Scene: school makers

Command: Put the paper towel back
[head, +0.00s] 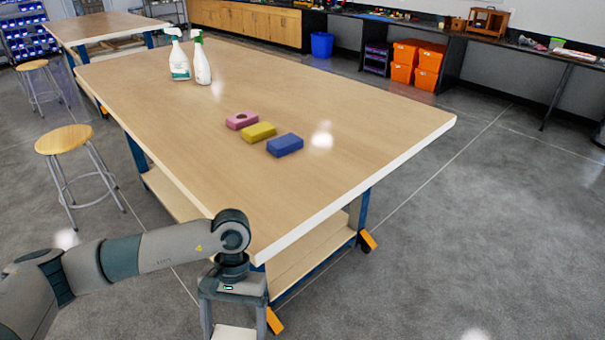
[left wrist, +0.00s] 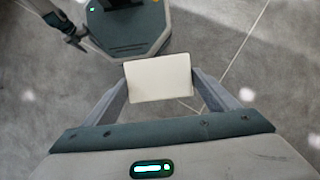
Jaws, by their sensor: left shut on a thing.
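My left gripper (head: 234,325) is at the bottom of the head view, beside the near corner of the wooden table and pointing down. It is shut on a pale, cream-white block-like thing (left wrist: 159,78), which I take to be the paper towel. This thing sits between both fingers in the left wrist view, with floor behind it. Its lower part is cut off in the head view (head: 233,334). Part of my right arm, with what looks like its gripper (left wrist: 76,38), shows small at the top left of the left wrist view; its jaws are unclear.
The table (head: 330,100) holds two spray bottles (head: 179,60) (head: 201,64) at the far left and pink (head: 241,120), yellow (head: 258,132) and blue (head: 285,145) sponges in the middle. Its near end is clear. A stool (head: 63,139) stands left. Open floor lies right.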

